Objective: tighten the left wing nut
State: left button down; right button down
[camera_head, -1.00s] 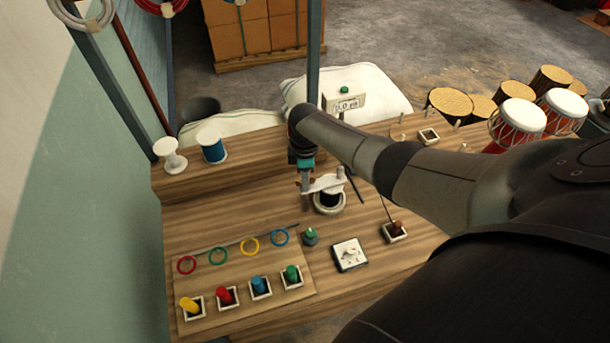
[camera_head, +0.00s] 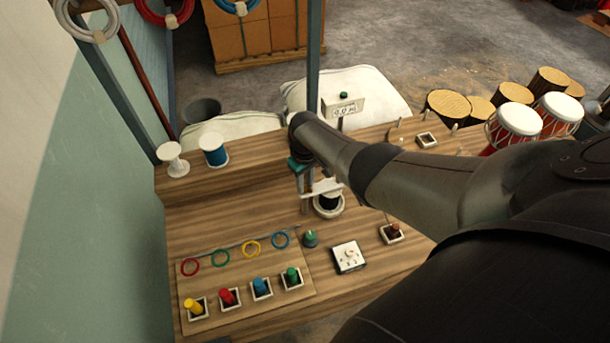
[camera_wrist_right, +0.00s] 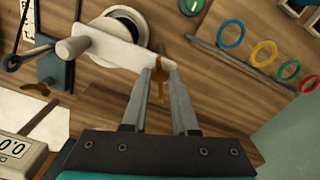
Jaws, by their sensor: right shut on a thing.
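My right gripper (camera_head: 303,200) points down at the left end of a white bar (camera_head: 325,187) above a round dark-and-white reel (camera_head: 328,206). In the right wrist view the gripper (camera_wrist_right: 162,68) is shut on a brass wing nut (camera_wrist_right: 157,82), its fingers either side of it at one end of the bar (camera_wrist_right: 112,46). This nut matches the left one in the head view, where it is hard to make out. A second brass wing nut (camera_wrist_right: 36,90) sits apart, beside a grey block. My left gripper is out of view.
A display box (camera_head: 343,108) reading near zero stands behind the reel. A green knob (camera_head: 310,239), a dial box (camera_head: 348,257), coloured rings (camera_head: 220,257) and coloured pegs in sockets (camera_head: 228,296) lie in front. Two spools (camera_head: 213,150) stand on the back ledge.

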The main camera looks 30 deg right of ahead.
jog(key=m, duration=0.5)
jog(key=shift+m+p, duration=0.3)
jog(key=shift+p, duration=0.05)
jog(key=m, duration=1.6)
jog(key=shift+m, duration=0.4)
jog(key=c, duration=0.7)
grip_release()
jog(key=shift+w+r, duration=0.1)
jog(key=shift+r, duration=0.05)
